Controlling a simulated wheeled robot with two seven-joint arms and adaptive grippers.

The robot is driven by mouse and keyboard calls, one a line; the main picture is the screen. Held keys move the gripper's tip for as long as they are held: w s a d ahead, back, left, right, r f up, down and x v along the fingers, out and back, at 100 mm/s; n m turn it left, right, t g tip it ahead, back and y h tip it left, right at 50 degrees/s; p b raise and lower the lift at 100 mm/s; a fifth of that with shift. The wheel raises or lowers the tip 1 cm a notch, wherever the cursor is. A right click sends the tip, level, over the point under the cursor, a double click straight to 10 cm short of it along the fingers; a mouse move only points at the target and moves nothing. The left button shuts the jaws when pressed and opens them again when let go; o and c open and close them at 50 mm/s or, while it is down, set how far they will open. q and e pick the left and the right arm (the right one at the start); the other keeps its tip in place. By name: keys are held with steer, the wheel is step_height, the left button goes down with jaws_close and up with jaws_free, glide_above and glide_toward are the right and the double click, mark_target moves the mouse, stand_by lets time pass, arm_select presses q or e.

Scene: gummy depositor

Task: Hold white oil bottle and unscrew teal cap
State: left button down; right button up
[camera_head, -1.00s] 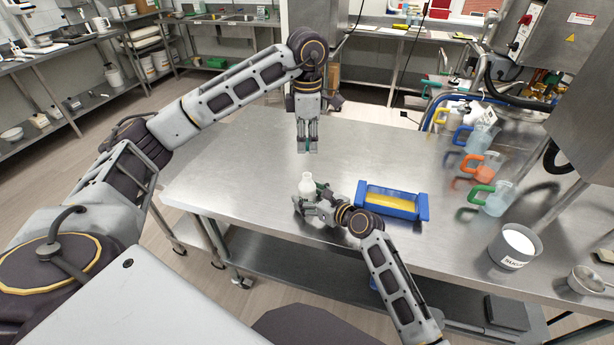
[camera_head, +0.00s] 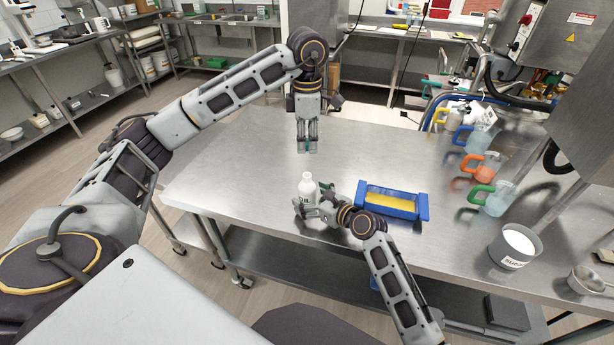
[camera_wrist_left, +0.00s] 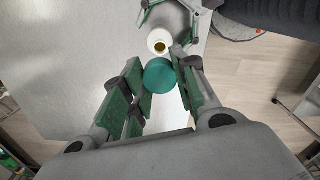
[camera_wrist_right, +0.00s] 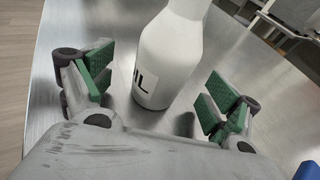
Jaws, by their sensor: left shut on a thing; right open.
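The white oil bottle (camera_head: 307,186) stands upright on the steel table near its front edge. Its dark label shows in the right wrist view (camera_wrist_right: 165,65), and its open, uncapped mouth shows in the left wrist view (camera_wrist_left: 158,38). My left gripper (camera_head: 307,150) is shut on the teal cap (camera_wrist_left: 160,76), well above the table and beyond the bottle, apart from it. My right gripper (camera_wrist_right: 165,88) is open low at the bottle, with a finger on either side and gaps visible between the pads and the bottle.
A blue tray (camera_head: 420,207) with yellow content sits right of the bottle. Jugs with orange (camera_head: 482,164) and green (camera_head: 493,199) handles and a sugar pot (camera_head: 513,248) stand along the right side. The table's left part (camera_head: 230,170) is clear.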

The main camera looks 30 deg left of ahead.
steer(key=shift+v, duration=5.6)
